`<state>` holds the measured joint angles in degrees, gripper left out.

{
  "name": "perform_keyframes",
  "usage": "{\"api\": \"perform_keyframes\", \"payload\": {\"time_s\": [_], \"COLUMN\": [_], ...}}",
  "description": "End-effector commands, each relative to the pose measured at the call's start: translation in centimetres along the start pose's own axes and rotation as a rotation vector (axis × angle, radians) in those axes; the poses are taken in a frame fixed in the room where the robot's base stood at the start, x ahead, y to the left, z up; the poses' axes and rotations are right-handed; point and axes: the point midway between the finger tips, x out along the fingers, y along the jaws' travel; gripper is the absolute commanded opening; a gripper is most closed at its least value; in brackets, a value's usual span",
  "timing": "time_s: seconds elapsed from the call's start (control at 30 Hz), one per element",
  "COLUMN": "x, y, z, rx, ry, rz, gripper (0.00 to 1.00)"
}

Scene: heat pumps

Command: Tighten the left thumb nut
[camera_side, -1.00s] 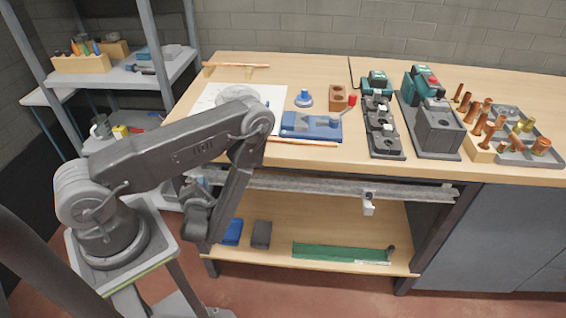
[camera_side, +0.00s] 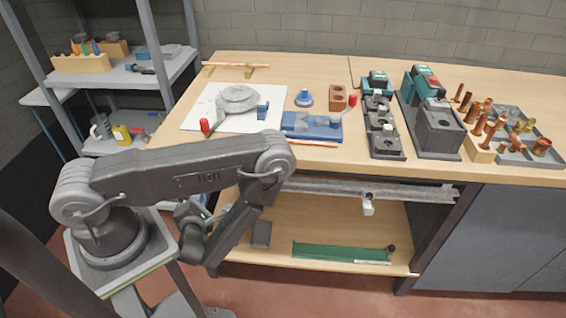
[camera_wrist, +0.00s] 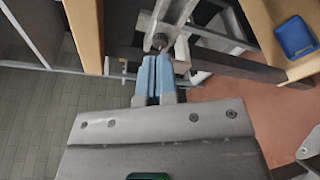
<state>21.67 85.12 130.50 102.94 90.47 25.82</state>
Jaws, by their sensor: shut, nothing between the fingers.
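My gripper (camera_wrist: 158,60) points away from the wrist camera with its two blue-grey fingers together and nothing between them. A dark round knob (camera_wrist: 160,41), which looks like the left thumb nut, sits on a metal bracket just beyond the fingertips. I cannot tell whether the tips touch it. In the side view a metal rail (camera_side: 325,187) runs under the bench's front edge, with a white fitting (camera_side: 368,205) hanging from its right part. The rail's left end is hidden behind my arm, and the fingertips are not clear there.
The wooden bench top (camera_side: 300,70) carries a blue fixture (camera_side: 312,126), a white sheet (camera_side: 205,110) with a grey round part, and dark stations (camera_side: 384,143) to the right. A lower shelf (camera_side: 325,228) holds a green strip (camera_side: 340,254). A blue tray (camera_wrist: 295,37) lies right of my fingers.

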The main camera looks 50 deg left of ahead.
Motion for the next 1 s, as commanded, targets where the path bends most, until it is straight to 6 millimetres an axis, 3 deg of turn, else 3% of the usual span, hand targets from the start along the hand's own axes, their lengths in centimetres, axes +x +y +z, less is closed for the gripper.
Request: {"api": "perform_keyframes", "payload": {"time_s": [0.27,0.7,0.8,1.0], "x": [0.0,-0.7,-1.6,-1.1], "y": [0.5,4.7,5.0,2.5], "z": [0.3,2.7,1.4,0.1], "rx": [0.000,-0.001,0.009,0.003], "ry": [0.000,0.000,-0.002,0.001], "rz": [0.000,0.000,-0.003,0.000], "gripper": [0.00,0.00,0.00,0.00]}}
